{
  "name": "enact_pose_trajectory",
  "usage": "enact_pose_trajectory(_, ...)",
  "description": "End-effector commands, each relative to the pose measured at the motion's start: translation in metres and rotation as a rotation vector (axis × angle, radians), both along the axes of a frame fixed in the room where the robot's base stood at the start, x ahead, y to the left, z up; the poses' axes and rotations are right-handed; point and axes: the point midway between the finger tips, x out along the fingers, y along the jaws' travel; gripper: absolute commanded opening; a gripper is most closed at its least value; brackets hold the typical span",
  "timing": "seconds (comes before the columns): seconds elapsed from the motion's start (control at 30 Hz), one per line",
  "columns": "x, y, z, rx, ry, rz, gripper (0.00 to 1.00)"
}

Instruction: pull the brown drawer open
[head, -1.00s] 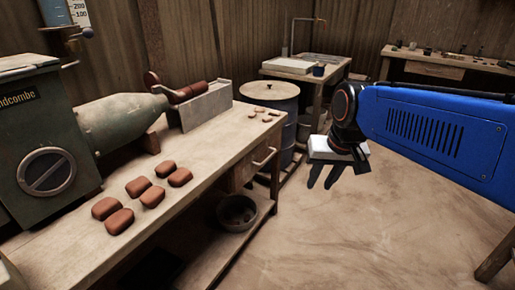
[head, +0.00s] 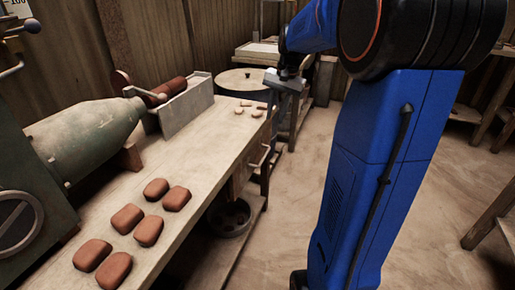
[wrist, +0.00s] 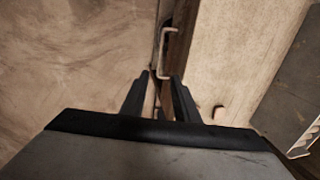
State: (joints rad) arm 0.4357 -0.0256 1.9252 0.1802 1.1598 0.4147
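The brown drawer (head: 240,174) sits under the top of the long wooden workbench, on its right-hand front side, and looks flush with the bench. Its pale bar handle (head: 266,157) sticks out from the front. In the wrist view the handle (wrist: 166,56) lies just beyond my fingertips, slightly right of centre. My gripper (head: 281,111) is beside the bench's far right end, above and beyond the handle. In the wrist view my gripper (wrist: 160,76) is open, with nothing between its fingers and apart from the handle. Most of the drawer front is seen edge-on.
Several reddish-brown clay pieces (head: 148,231) and a green machine (head: 90,130) are on the workbench (head: 195,170). A dark bowl (head: 231,218) stands on the shelf below. A barrel (head: 243,82) stands past the bench end. The floor (head: 290,200) right of the bench is clear.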

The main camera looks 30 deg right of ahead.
Motion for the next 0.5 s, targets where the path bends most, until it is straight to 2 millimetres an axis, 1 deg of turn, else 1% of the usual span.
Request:
enact_pose_trajectory(0.17,0.002,0.0,-0.011,0.003,0.004,-0.003,0.28)
enact_pose_trajectory(0.27,0.004,0.002,-0.025,0.003,0.004,-0.002,0.28)
enact_pose_trajectory(0.5,0.01,0.007,-0.067,0.002,0.003,-0.001,0.28)
